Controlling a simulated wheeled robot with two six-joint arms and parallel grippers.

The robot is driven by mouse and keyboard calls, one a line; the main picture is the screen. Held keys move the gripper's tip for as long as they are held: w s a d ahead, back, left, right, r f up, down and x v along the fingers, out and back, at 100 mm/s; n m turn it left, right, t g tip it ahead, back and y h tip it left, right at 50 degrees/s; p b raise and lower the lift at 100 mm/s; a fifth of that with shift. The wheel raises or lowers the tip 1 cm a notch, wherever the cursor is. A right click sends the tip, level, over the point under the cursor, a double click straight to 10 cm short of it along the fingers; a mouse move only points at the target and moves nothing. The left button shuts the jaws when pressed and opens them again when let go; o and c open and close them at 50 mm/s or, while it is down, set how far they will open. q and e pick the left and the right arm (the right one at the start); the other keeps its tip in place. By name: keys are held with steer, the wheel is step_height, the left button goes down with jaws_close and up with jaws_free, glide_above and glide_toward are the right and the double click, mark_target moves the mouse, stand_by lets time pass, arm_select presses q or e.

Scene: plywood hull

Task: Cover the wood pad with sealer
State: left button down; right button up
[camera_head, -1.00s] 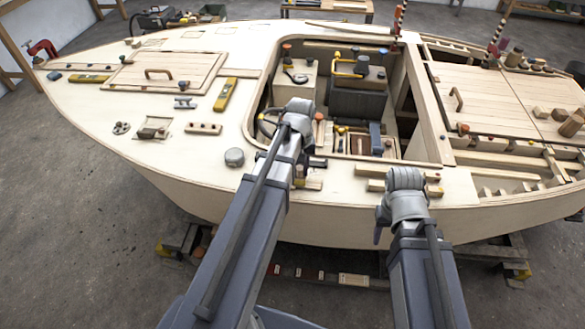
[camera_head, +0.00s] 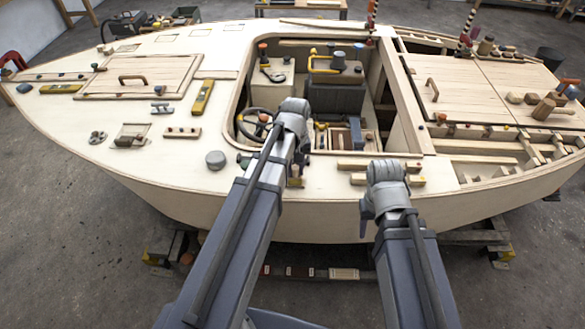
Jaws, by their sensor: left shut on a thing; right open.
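My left gripper (camera_head: 302,160) shows only as a dark part low behind its grey wrist, at the near edge of the cockpit. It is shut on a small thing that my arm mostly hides. A small yellowish block (camera_head: 297,182) shows just below it at the near deck edge; I cannot tell whether it touches the gripper. My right arm's grey wrist (camera_head: 386,172) stands over the near side deck to the right, and its fingers are hidden behind it. I cannot pick out the wood pad or the sealer for certain.
The pale plywood hull (camera_head: 110,155) fills the view. Its open cockpit holds a steering wheel (camera_head: 254,124) and a dark seat (camera_head: 336,97). A grey round jar (camera_head: 215,160), a yellow level (camera_head: 202,97) and wood strips (camera_head: 352,165) lie on deck.

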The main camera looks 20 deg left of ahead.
arm_select(q)
steer(key=shift+w+d, duration=0.2)
steer(key=shift+d, duration=0.65)
steer(key=shift+w+d, duration=0.2)
steer(key=shift+d, duration=0.6)
steer(key=shift+w+r+p, duration=0.1)
steer(key=shift+r+p, duration=0.2)
step_height(320, 180, up, 5)
steer(key=p, duration=0.5)
steer(key=shift+r, duration=0.15)
step_height(320, 180, up, 3)
steer(key=p, duration=0.3)
